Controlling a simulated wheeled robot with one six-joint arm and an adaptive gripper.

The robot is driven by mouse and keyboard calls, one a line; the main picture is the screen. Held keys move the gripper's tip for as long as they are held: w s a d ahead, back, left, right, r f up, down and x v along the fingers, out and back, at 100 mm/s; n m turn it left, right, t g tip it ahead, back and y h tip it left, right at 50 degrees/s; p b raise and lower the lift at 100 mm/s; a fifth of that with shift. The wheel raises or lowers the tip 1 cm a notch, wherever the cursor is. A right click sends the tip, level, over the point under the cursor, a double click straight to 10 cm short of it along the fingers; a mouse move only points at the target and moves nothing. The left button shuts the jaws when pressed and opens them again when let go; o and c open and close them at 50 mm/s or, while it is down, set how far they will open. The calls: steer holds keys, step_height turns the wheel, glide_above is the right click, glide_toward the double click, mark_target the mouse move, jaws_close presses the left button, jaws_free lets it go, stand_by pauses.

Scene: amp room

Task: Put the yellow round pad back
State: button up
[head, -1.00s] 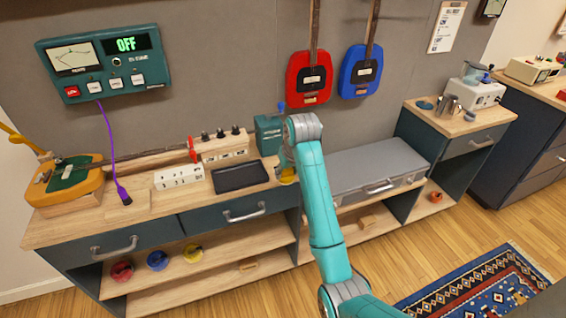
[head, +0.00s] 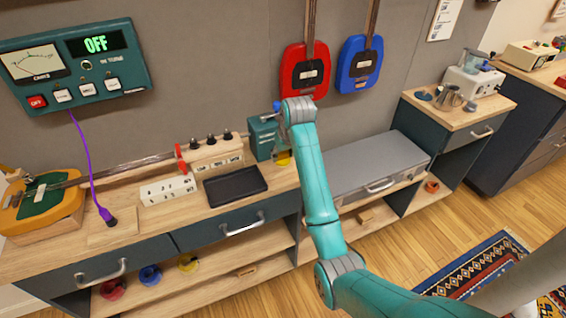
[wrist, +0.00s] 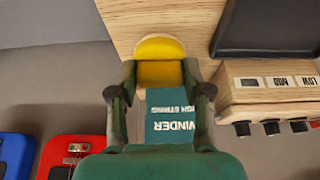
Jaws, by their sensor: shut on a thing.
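The yellow round pad (wrist: 160,72) sits between the fingertips of my gripper (wrist: 159,66) in the wrist view. My gripper is shut on it. A small yellow part of it shows beside my arm in the head view (head: 283,159), where my gripper itself is mostly hidden behind the arm. The teal winder (wrist: 170,125), with upside-down lettering, shows between the fingers in the wrist view. The winder also stands on the bench at the back in the head view (head: 262,137). I cannot tell whether the pad touches the bench.
The wooden bench (head: 140,232) carries a black tray (head: 235,187), a white socket block (head: 168,190) and a knob block (head: 216,152). Red, blue and yellow rings lie on the shelf below. A grey case (head: 375,165) is right of my arm. Red and blue guitars hang behind.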

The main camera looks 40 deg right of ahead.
mark_target(284, 161)
steer(key=shift+f, duration=1.9)
steer(key=shift+f, duration=0.1)
steer(key=o, duration=1.2)
